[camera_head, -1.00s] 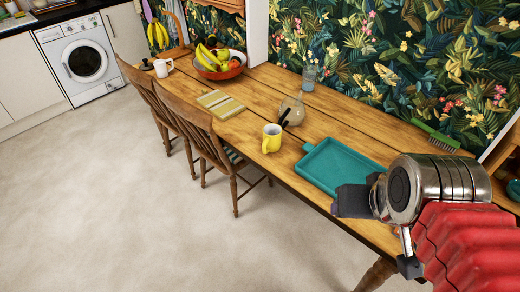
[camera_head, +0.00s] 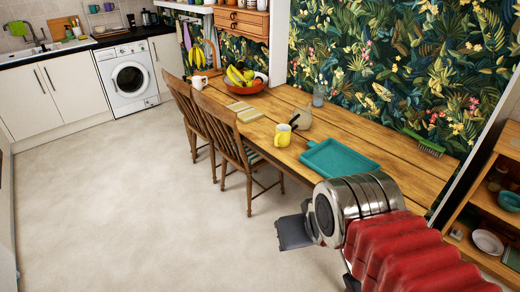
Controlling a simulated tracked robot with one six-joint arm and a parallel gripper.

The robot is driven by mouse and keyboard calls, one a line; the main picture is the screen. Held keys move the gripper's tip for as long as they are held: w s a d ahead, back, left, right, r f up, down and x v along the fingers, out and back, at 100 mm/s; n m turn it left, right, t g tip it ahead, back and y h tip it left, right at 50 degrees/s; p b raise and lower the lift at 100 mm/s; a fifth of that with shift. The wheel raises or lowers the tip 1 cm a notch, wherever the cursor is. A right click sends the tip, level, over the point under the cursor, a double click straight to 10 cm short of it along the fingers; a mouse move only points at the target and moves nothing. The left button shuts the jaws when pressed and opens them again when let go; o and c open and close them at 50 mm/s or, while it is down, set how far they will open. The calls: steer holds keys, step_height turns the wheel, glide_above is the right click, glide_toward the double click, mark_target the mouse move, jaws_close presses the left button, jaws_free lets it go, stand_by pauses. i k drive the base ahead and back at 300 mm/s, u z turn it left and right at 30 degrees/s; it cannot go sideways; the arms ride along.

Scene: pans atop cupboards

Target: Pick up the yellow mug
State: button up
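The yellow mug (camera_head: 282,136) stands upright on the near edge of the wooden table (camera_head: 411,171), left of a teal tray (camera_head: 338,158). A rounded glass jug with a dark handle (camera_head: 303,119) stands just behind it. My gripper (camera_head: 296,232) is low in front of the table, apart from the mug and nearer the camera. One dark finger shows clearly; the rest is hidden behind my metal wrist, so its opening is unclear.
Wooden chairs (camera_head: 237,150) stand along the table's near side, left of the mug. A fruit bowl (camera_head: 244,87), a white mug (camera_head: 199,82) and a striped mat (camera_head: 244,111) lie farther along. A shelf unit (camera_head: 480,218) is at right. The floor at left is clear.

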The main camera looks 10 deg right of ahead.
mark_target(282, 138)
steer(key=u, duration=0.05)
steer(key=k, duration=0.35)
steer(key=u, duration=0.7)
steer(key=i, duration=2.55)
steer(key=z, duration=1.2)
steer(key=i, duration=0.75)
steer(key=z, duration=0.45)
